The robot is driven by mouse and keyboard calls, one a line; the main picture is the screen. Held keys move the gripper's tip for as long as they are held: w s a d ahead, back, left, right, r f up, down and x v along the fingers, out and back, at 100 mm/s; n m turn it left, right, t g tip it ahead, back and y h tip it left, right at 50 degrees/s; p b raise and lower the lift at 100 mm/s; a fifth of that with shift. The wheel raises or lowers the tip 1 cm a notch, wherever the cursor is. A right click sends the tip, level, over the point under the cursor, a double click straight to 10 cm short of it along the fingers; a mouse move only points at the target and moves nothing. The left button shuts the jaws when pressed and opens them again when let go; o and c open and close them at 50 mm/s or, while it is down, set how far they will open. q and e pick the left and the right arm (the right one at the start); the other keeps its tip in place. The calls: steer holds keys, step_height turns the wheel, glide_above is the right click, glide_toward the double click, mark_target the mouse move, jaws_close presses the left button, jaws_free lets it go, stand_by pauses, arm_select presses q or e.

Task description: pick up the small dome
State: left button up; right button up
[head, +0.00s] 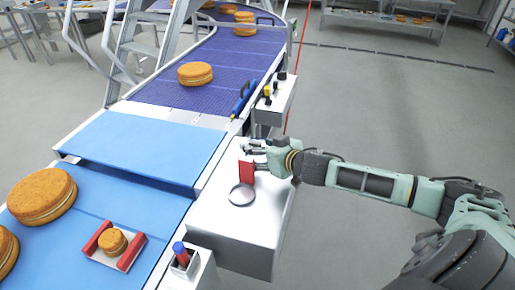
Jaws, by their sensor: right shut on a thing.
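My right gripper (252,149) is over the far part of the white counter (225,222), its fingers pointing left. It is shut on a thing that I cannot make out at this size. A flat red piece (247,173) shows just below the fingers; I cannot tell whether they touch it. I cannot pick out a clear dome shape, so I cannot tell which thing is the small dome. My left gripper is not in view.
A small filled round (112,241) sits in a white tray with red sides on the blue belt (150,150). Larger rounds (42,195) lie left. A purple conveyor (215,70) carries more. A post with a blue-and-red top (181,254) stands at the counter's near end.

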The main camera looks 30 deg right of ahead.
mark_target(260, 137)
steer(key=shift+r, duration=0.1)
steer(key=shift+c, duration=0.4)
step_height(260, 137, up, 4)
steer(key=shift+d+r+b, duration=0.1)
steer(key=shift+r+b, duration=0.05)
steer(key=shift+b, duration=0.25)
steer(key=s+d+r+b, duration=0.3)
steer(key=d+r, duration=0.3)
steer(key=d, duration=0.5)
steer(key=shift+r+b, duration=0.3)
